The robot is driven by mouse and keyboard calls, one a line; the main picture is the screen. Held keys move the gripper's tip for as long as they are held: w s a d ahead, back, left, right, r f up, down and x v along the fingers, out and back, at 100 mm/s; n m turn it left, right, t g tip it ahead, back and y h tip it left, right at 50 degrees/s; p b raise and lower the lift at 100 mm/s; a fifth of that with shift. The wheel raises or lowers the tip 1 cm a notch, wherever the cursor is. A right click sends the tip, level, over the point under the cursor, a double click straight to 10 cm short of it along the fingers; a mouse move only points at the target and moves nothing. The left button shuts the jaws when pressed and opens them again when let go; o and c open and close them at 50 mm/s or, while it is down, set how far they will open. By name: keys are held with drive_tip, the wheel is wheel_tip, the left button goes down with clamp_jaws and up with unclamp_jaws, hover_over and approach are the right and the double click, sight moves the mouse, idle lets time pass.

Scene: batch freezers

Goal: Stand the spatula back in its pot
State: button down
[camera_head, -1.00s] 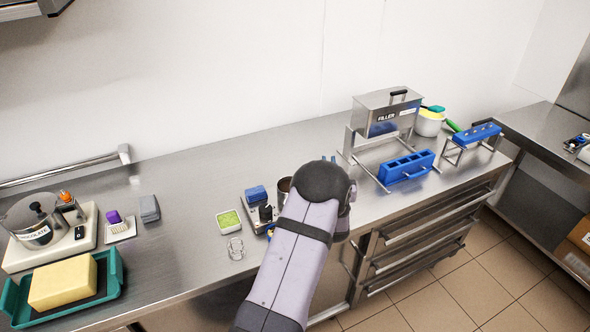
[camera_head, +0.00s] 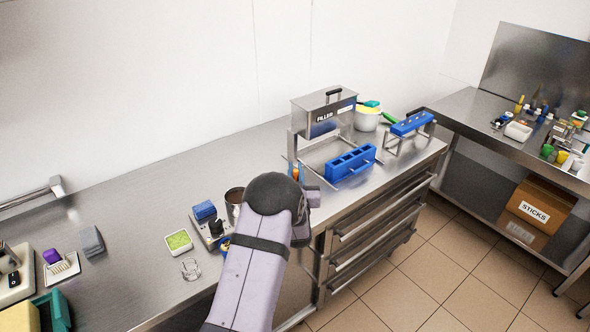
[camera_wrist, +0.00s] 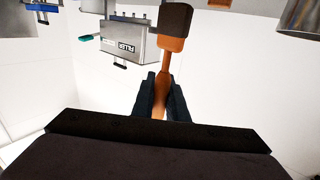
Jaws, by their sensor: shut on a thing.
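My gripper (camera_wrist: 163,92) is shut on the spatula (camera_wrist: 175,40) by its orange handle. The spatula's dark brown head points to the top of the wrist view, which is upside down, so the head hangs downward in the air. In the head view my arm hides most of the gripper; a bit of orange (camera_head: 295,173) shows beside it. A steel pot (camera_head: 234,197) with dark brown contents stands on the bench just left of my wrist, partly covered by it. A steel cylinder, probably this pot, shows in the wrist view's upper right corner (camera_wrist: 301,14).
The filler (camera_head: 324,112) stands behind my gripper, with a blue mould (camera_head: 350,163) in front. A white tub (camera_head: 367,119) with green and teal tools is beyond. A small device (camera_head: 212,226) and green-filled tray (camera_head: 179,241) sit left. Bare bench lies behind the pot.

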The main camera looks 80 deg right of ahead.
drive_tip(key=shift+f+b, duration=0.7)
drive_tip(key=shift+f, duration=1)
drive_tip(key=shift+b, duration=0.6)
drive_tip(key=shift+f, duration=0.2)
idle(0.7)
drive_tip(key=shift+f+b, duration=0.35)
drive_tip(key=shift+b, duration=0.15)
drive_tip(key=shift+f+b, duration=2.3)
drive_tip(key=shift+f, duration=0.05)
drive_tip(key=c, duration=1.2)
unclamp_jaws()
drive_tip(key=shift+r, duration=0.15)
